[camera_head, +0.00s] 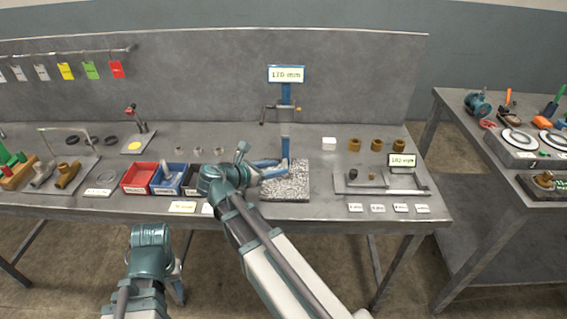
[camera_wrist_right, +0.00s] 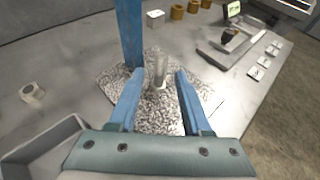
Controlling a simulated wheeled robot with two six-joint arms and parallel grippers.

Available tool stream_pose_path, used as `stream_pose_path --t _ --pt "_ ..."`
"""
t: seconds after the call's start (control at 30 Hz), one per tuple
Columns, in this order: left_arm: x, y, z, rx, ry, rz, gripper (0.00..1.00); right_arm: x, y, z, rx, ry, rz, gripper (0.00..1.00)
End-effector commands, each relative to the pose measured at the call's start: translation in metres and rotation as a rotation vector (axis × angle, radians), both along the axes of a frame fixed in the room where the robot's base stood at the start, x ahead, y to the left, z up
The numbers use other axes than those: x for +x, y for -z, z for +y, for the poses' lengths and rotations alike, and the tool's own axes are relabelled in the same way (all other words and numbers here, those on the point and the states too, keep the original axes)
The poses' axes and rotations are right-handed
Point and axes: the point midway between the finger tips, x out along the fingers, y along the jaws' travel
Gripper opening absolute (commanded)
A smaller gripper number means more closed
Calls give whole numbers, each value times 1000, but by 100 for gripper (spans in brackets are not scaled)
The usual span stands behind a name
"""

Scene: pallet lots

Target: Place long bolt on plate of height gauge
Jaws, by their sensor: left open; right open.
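The height gauge has a blue column (camera_head: 286,128) and a speckled granite plate (camera_head: 287,190), which also shows in the right wrist view (camera_wrist_right: 155,122). A grey metal bolt (camera_wrist_right: 160,68) stands upright on the plate, near the column. My right gripper (camera_wrist_right: 158,88) is open over the plate, its blue fingers spread on either side of the bolt with gaps; it also shows in the head view (camera_head: 272,168). My left gripper (camera_head: 177,290) is low in front of the table, mostly hidden by its arm, and holds nothing that I can see.
A sign reading 110 mm (camera_head: 286,74) tops the gauge. Red (camera_head: 139,178) and blue (camera_head: 168,180) bins stand left of my right arm. Brass cylinders (camera_head: 376,145) stand at the back right, behind a grey plate with a small display (camera_head: 402,160). Label cards line the front edge.

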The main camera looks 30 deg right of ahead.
Motion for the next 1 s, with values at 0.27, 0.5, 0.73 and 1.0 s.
stream_pose_path --t 0.27,0.5,0.73,1.0 --pt "0 -23 0 0 0 0 45 -11 -23 48 0 -2 0 49" --pt "0 -28 0 0 0 0 45 -16 -29 65 0 0 0 49" --pt "0 -28 0 0 0 0 45 -16 -28 67 0 1 0 49" --pt "0 -28 0 0 0 0 45 -16 -28 66 0 1 -1 49"
